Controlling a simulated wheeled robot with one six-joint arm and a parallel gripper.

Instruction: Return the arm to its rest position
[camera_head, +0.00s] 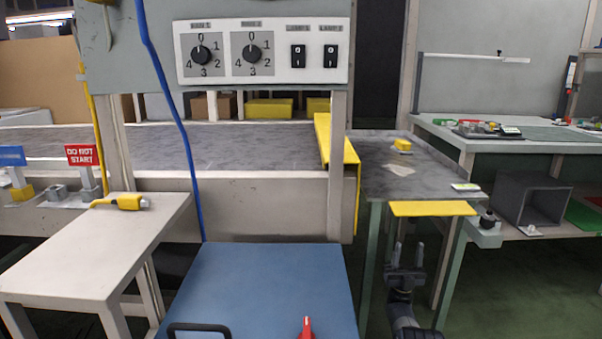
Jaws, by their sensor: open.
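My gripper (405,256) shows at the lower right in the head view, with its two dark fingers pointing up and apart. It is open, with nothing between the fingers. It stands in front of the grey side table (385,181), below the yellow flap (433,209) on that table's front edge. My arm runs down from it to the bottom edge of the picture. Most of the arm is out of view.
A blue-topped cart (270,283) with a black handle stands left of my gripper. A white bench (95,245) holds a yellow device (127,202). The control panel (262,52) hangs above the conveyor (240,143). A dark open box (533,201) sits right. Green floor shows around the gripper.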

